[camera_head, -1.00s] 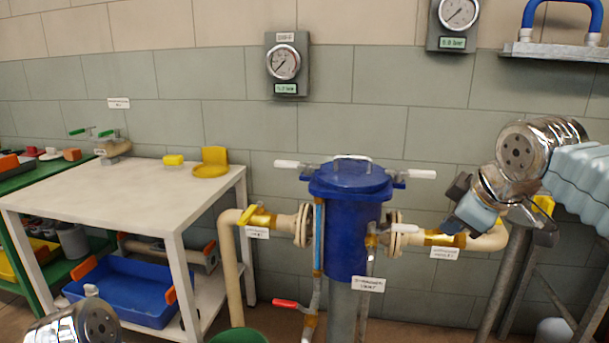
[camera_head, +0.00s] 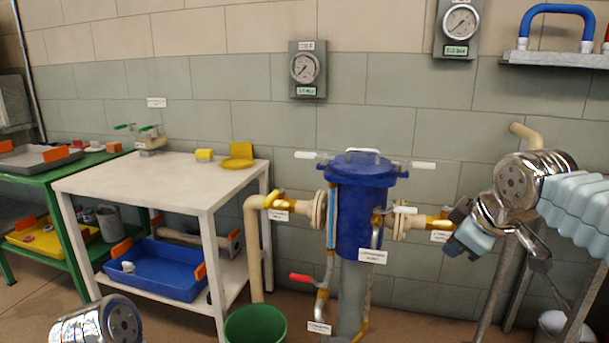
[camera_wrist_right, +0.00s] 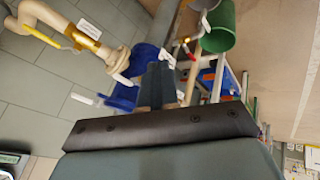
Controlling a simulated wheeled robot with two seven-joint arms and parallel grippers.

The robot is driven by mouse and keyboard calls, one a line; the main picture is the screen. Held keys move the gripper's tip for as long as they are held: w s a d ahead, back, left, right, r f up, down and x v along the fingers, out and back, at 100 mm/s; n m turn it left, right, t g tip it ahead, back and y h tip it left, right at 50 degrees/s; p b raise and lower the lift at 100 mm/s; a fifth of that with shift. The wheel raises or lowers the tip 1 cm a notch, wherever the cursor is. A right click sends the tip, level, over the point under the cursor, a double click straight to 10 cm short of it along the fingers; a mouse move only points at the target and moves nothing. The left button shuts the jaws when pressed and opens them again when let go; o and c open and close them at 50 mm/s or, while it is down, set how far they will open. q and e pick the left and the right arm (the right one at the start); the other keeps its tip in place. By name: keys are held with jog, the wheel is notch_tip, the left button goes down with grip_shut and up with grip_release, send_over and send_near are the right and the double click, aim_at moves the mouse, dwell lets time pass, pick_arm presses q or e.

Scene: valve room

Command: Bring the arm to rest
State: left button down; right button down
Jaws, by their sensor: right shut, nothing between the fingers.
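My right arm comes in from the right side of the head view, with a chrome wrist. My right gripper (camera_head: 455,246) is shut and empty, and points down and left. In the head view it overlaps the right end of the beige pipe (camera_head: 412,221). In the right wrist view its two dark fingers (camera_wrist_right: 158,86) are together with nothing between them, in front of the blue filter housing. I cannot tell whether it touches the pipe. A chrome part of my left arm (camera_head: 92,322) shows at the bottom left; its gripper is out of view.
The blue filter housing (camera_head: 361,225) stands mid-view with pipes and valves. A white table (camera_head: 160,180) and a green bench (camera_head: 72,172) are at the left. A green bucket (camera_head: 256,326) is on the floor.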

jog(key=w+a+f+m+g+y, duration=0.1)
jog(key=a+f, duration=0.3)
jog(key=f, duration=0.7)
jog(key=w+a+f+m+g+y, duration=0.1)
jog(key=a+f+m, duration=0.15)
jog(key=f, duration=0.85)
jog(key=w+a+f+g, duration=0.1)
jog(key=a+f, duration=0.3)
jog(key=f, duration=0.7)
jog(key=s+a+f+m+g, duration=0.1)
jog(key=s+f+m, duration=0.3)
jog(key=s+f, duration=0.6)
jog(key=s+a+f+m+g+y, duration=0.1)
jog(key=s+a+f+m+g, duration=0.1)
jog(key=s+f, duration=0.9)
jog(key=shift+s+a+f+m, duration=0.15)
jog(key=shift+a+f+m, duration=0.45)
jog(key=shift+a+m, duration=0.35)
jog(key=shift+a, duration=0.1)
